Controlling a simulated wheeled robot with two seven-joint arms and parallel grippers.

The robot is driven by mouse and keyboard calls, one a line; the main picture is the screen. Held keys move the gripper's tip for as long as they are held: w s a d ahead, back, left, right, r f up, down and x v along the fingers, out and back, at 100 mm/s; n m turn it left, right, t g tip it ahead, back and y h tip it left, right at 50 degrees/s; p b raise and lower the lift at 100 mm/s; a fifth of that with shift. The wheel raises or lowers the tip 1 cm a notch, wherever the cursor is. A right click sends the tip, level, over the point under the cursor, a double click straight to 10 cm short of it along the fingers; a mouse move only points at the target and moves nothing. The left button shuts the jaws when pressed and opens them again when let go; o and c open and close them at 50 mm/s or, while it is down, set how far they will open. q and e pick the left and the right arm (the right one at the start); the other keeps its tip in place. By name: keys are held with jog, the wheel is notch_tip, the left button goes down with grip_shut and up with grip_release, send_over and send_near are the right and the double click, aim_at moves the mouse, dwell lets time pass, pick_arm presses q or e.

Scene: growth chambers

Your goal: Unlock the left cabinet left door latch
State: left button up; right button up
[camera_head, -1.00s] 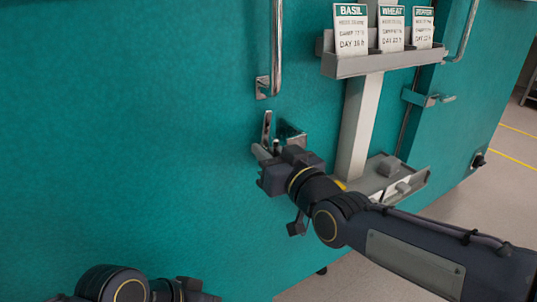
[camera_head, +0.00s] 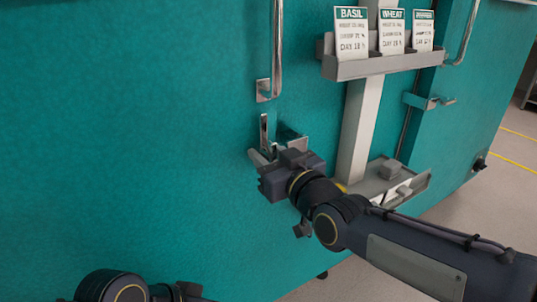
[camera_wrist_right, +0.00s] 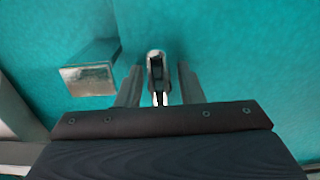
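The latch lever (camera_head: 263,130) is a narrow metal bar. It stands nearly upright on the teal door, below a long vertical handle (camera_head: 277,50). A metal bracket (camera_head: 292,138) sits just right of it. My right gripper (camera_head: 261,155) is at the lower part of the lever. In the right wrist view, its two fingers are apart, with the lever (camera_wrist_right: 156,62) between them and visible gaps on both sides. The right gripper's body partly hides the latch base. My left arm shows at the bottom left; its fingertips (camera_head: 188,291) are not clear.
A grey rack (camera_head: 375,66) holds BASIL, WHEAT and a third card on a pale post (camera_head: 358,130). A lower grey tray (camera_head: 405,190) is close to my right forearm. Another latch bracket (camera_head: 425,100) is farther right. The door surface at left is clear.

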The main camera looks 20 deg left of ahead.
jog(key=shift+o, duration=0.4)
jog(key=shift+s+d+r, duration=0.1)
jog(key=shift+s+d, duration=0.15)
jog(key=shift+d, duration=0.05)
jog(key=p+v, duration=0.1)
jog(key=v, duration=0.6)
